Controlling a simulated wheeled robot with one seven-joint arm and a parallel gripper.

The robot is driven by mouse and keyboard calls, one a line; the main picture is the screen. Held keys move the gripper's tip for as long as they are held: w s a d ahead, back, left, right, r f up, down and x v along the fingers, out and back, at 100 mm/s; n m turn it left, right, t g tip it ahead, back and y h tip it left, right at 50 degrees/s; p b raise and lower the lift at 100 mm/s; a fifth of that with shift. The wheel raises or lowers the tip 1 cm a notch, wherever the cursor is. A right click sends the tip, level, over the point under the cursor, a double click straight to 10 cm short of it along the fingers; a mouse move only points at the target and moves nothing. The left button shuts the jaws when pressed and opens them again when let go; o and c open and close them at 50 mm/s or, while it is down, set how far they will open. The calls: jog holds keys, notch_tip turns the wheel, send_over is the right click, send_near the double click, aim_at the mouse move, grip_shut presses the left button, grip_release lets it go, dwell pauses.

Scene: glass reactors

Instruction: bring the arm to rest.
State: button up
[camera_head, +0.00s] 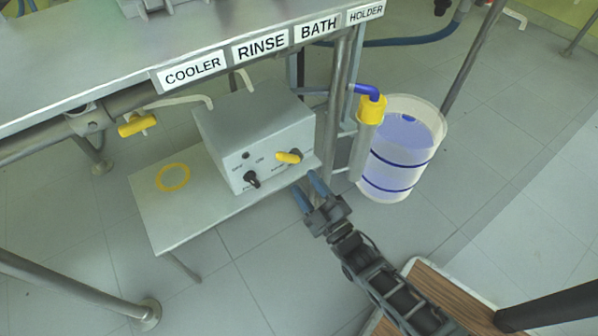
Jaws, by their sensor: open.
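My gripper (311,186) has two blue fingertips that stand apart with nothing between them. It is in the middle of the picture, in front of the right front corner of a grey control box (225,140). My arm (385,285) reaches up to it from the lower right. In the picture the fingertips lie just below the box's yellow knob (289,157). I cannot tell whether they touch the low shelf's edge behind them.
The box stands on a low shelf (165,215) with a yellow ring mark. A translucent bucket (412,130) holding bluish liquid stands right of my gripper, beside a yellow-collared tube (370,110). The labelled bench (150,50) overhangs above.

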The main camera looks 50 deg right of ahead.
jog(key=shift+s+a+f, duration=0.1)
jog(key=shift+s+a, duration=0.05)
jog(key=shift+s, duration=0.3)
dwell(0.3)
jog(key=s+a+r+m+g+y, duration=0.1)
jog(key=s+a+r+m+y, duration=0.1)
jog(key=s+a+r, duration=0.5)
jog(key=s+a+r+m+g+y, duration=0.2)
jog(key=s, duration=0.8)
jog(key=s+a+r+m+g+y+p, duration=0.1)
jog(key=s+r, duration=0.3)
jog(key=r, duration=0.3)
jog(key=s+a+r+m+g+y, duration=0.1)
jog(key=s+a+r, duration=0.15)
jog(key=r, duration=0.45)
notch_tip(320, 180, up, 26)
jog(key=p, duration=2.7)
jog(key=shift+s+d+r, duration=0.2)
jog(key=shift+s+d, duration=0.2)
jog(key=shift+d, duration=0.05)
